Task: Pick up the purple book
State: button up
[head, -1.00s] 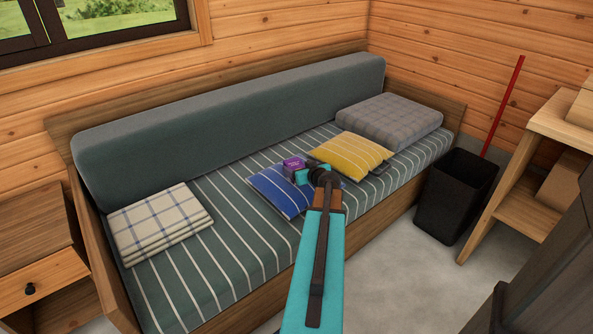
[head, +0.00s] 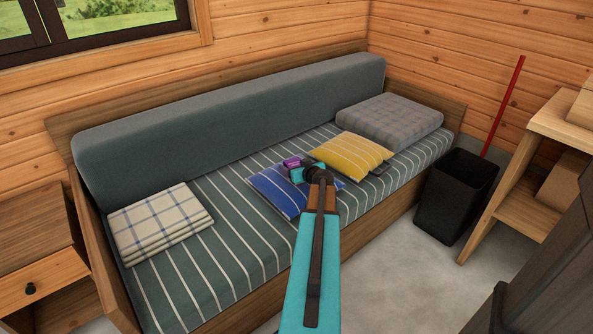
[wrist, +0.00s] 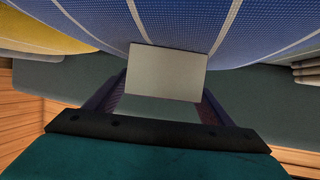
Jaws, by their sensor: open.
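The purple book (head: 291,162) shows as a small purple patch at the back edge of the blue striped pillow (head: 275,190) on the daybed. My gripper (head: 304,172) is just in front of it and hides part of it. In the wrist view a pale grey rectangular face (wrist: 168,72), probably an edge of the book, lies between the two fingers of my open gripper (wrist: 163,95). The blue pillow fills the top of that view. I cannot tell whether the fingers touch the book.
A yellow striped pillow (head: 350,152) lies to the right, with a small dark object (head: 381,168) by its corner. A grey cushion (head: 388,121) lies beyond. A folded checked blanket (head: 160,222) lies left. The long backrest (head: 230,105) stands behind. A black bin (head: 455,200) is right.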

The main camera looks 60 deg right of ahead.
aim_at(293, 161)
jog(key=shift+x, duration=1.2)
jog(key=shift+c, duration=0.3)
jog(key=c, duration=1.2)
jog(key=shift+r, duration=0.1)
jog(key=shift+r, duration=0.35)
notch_tip(293, 161, up, 3)
jog(key=shift+r+p, duration=0.1)
jog(key=shift+p, duration=0.2)
jog(key=s+a, duration=0.3)
jog(key=s, duration=0.1)
jog(key=s+a, duration=0.3)
jog(key=s, duration=0.2)
jog(key=s+a+r+b, duration=0.1)
jog(key=s+a, duration=0.1)
jog(key=s, duration=0.2)
jog(key=shift+s+a, duration=0.2)
jog(key=shift+a, duration=0.2)
